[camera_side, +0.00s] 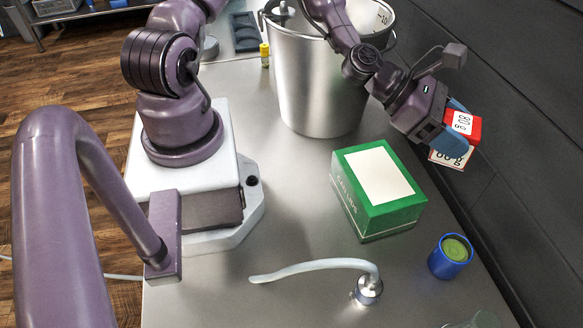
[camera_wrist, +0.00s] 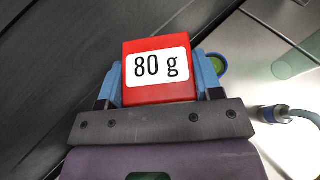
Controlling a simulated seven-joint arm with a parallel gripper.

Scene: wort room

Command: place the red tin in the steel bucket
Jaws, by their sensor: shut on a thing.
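The red tin (camera_side: 476,128) has white labels marked "80 g" and is held in my gripper (camera_side: 456,128), raised above the right side of the bench near the dark wall. In the wrist view the red tin (camera_wrist: 158,92) sits between the two blue fingers of my gripper (camera_wrist: 160,85), which are shut on its sides. The steel bucket (camera_side: 315,90) stands upright at the back of the bench, left of my gripper and apart from it. My arm crosses over the bucket's rim, so part of its opening is hidden.
A green box (camera_side: 358,215) with a pale top stands in front of the bucket. A blue cup with green contents (camera_side: 440,265) is at the right edge. A curved hose (camera_side: 320,265) with a metal fitting lies in front. A small yellow bottle (camera_side: 265,56) stands left of the bucket.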

